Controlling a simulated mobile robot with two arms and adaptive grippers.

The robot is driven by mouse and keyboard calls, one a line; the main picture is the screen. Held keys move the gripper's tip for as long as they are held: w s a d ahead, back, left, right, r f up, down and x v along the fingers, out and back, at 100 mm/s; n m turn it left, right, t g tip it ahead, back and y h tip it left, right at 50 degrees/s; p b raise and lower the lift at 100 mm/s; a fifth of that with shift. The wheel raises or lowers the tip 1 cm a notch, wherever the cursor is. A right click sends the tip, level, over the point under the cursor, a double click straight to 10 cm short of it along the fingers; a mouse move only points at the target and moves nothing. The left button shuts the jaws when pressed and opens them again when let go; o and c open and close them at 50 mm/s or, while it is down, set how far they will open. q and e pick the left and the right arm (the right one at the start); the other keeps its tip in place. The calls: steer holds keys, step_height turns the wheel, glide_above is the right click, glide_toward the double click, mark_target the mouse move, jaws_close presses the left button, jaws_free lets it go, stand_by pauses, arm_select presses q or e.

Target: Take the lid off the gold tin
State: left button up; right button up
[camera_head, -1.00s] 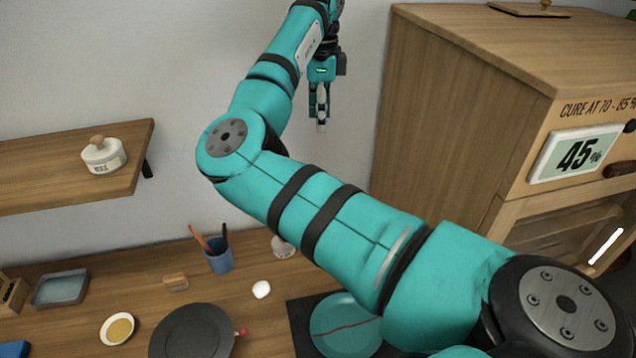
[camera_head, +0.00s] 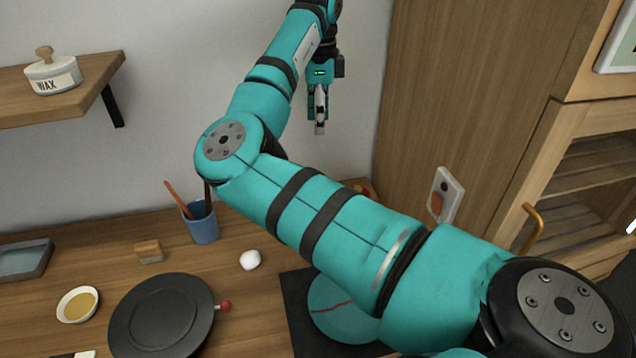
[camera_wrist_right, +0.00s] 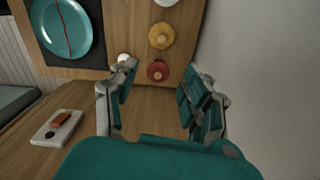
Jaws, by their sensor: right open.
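The gold tin (camera_wrist_right: 161,36) shows in the right wrist view as a round, yellow-gold top with a paler knob, standing on the wooden bench. A red tin (camera_wrist_right: 158,71) is just below it in that picture, and a whitish one is cut by the top edge. In the head view my arm hides the gold tin. My right gripper (camera_wrist_right: 161,100) is open and empty, its fingers apart on either side of the view below the red tin. In the head view the right gripper (camera_head: 319,130) points down, above the bench near the wall. My left gripper is not in view.
A teal plate (camera_head: 330,318) with a red seam lies on a dark mat. A blue cup (camera_head: 202,224) with tools, a turntable (camera_head: 160,315) and a yellow dish (camera_head: 78,304) stand left. A tall wooden cabinet (camera_head: 450,90) with a white wall plate (camera_head: 447,198) rises at right.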

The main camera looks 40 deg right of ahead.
step_height(320, 180, down, 16)
steer(key=shift+r+b, duration=0.1)
steer(key=shift+b, duration=1)
steer(key=shift+w+d+f+p, duration=0.1)
steer(key=shift+f+p, duration=0.1)
steer(key=shift+f, duration=1.15)
steer(key=shift+w+d+f+p, duration=0.1)
steer(key=shift+f+p, duration=0.1)
steer(key=shift+f, duration=1.15)
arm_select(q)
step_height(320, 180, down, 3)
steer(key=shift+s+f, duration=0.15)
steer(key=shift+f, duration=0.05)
arm_select(e)
steer(key=c, duration=1)
